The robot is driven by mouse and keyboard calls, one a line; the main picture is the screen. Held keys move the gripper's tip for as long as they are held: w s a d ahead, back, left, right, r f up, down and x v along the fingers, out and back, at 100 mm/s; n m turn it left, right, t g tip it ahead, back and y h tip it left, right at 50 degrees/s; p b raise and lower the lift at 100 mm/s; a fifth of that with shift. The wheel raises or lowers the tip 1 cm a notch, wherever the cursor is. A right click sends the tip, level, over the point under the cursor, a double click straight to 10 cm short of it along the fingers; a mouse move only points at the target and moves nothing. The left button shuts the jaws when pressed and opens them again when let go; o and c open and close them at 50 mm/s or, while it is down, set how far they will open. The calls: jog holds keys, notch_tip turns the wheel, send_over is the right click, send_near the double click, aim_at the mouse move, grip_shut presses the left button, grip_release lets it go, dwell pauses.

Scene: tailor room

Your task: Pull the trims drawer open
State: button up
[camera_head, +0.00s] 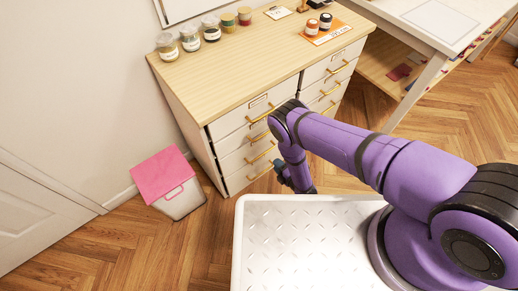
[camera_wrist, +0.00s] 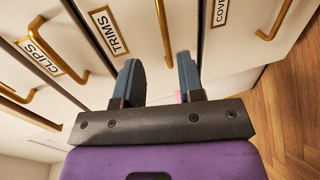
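The trims drawer (camera_wrist: 135,45) has a pale front with a TRIMS label (camera_wrist: 108,30) and a brass bar handle (camera_wrist: 163,25). It looks shut. In the wrist view my gripper (camera_wrist: 158,62) is open, with one blue-grey finger on each side of the line of this handle. The handle's near end shows between the fingertips; I cannot tell whether they touch it. In the head view my gripper (camera_head: 282,174) is low beside the left drawer column, partly hidden by my purple arm.
A pink-lidded bin (camera_head: 162,174) stands at the cabinet's left.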

aim_at(263, 154)
jog(key=x, duration=1)
jog(key=shift+w+a+f, duration=0.1)
jog(key=shift+a+f, duration=0.2)
jog(key=shift+a, duration=0.05)
grip_shut()
